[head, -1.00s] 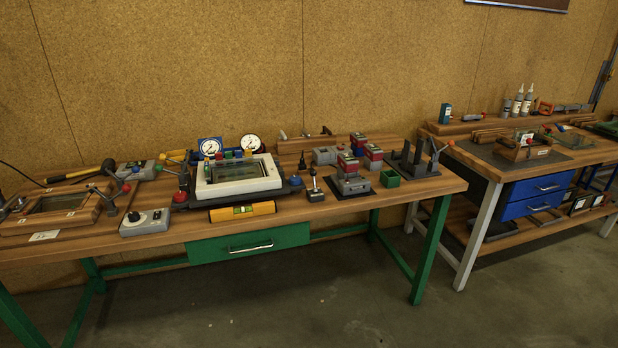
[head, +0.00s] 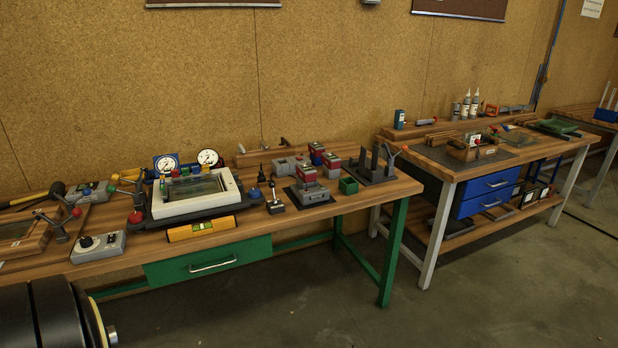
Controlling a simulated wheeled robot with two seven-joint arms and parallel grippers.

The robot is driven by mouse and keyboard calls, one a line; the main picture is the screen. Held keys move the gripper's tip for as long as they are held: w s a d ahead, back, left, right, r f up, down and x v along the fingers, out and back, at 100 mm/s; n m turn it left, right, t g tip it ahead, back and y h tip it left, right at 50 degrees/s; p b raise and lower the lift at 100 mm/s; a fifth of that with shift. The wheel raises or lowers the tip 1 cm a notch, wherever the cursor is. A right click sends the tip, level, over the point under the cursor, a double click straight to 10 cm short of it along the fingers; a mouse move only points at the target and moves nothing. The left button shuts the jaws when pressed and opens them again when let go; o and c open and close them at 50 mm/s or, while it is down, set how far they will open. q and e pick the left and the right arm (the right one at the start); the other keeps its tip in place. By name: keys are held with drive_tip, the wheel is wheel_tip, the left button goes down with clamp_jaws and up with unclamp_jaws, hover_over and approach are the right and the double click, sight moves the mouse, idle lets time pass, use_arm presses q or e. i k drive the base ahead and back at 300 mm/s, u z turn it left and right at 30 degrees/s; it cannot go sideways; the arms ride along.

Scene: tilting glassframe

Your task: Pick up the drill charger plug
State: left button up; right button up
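Red-and-grey battery-like blocks, some seated on grey charger-like bases (head: 313,195), stand on the right half of the near wooden workbench (head: 350,202). A small dark upright piece on a square base (head: 275,203) stands just left of them. I cannot tell which piece is the drill charger plug; no plug is clearly recognisable at this size. Neither of my grippers shows. A dark rounded part at the lower left appears to be part of my own arm.
A white-framed glass fixture (head: 193,206), an orange level (head: 201,229) and a grey control box (head: 98,246) crowd the bench's left half. The green drawer (head: 208,262) is shut. A second bench (head: 457,168) stands right; the floor in front (head: 480,300) is clear.

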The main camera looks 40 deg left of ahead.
sight(261, 178)
drive_tip(key=i, duration=3.5)
drive_tip(key=u, duration=3.35)
